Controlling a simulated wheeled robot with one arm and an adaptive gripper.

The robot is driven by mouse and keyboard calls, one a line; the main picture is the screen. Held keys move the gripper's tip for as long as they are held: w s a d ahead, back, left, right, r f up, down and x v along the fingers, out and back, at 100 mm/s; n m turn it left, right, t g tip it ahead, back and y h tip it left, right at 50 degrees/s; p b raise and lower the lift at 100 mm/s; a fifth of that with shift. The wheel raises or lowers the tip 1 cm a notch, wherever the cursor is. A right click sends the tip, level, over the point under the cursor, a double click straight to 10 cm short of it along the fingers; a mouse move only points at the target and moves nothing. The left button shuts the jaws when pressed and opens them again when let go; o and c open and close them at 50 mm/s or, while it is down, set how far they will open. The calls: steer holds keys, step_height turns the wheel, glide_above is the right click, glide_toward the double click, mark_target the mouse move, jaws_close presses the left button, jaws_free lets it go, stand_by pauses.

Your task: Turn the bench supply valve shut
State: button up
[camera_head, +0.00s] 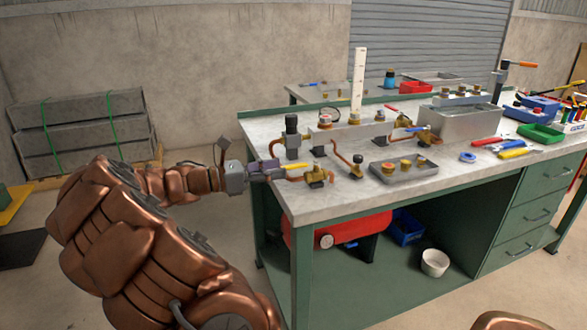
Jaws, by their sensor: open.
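The workbench (340,205) has a pale top and a green frame. A small brass valve (317,175) on a dark foot stands near its left front edge, joined to bent copper pipe; it looks like the bench supply valve. An orange piece, apparently its lever (294,179), points left toward my gripper (282,172). My gripper is open at the bench's left edge, with its fingers close to the lever. I cannot tell whether they touch it or reach around it. My copper-coloured arm comes in from the lower left.
Other pipe fittings, including a red-handled valve (401,117), stand farther back. A grey tray (403,171) with brass parts lies right of the valve. A red tank (345,230) and white bucket (434,262) are under the bench.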

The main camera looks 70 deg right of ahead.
mark_target(308, 163)
steer(key=shift+x, duration=2.65)
jaws_close()
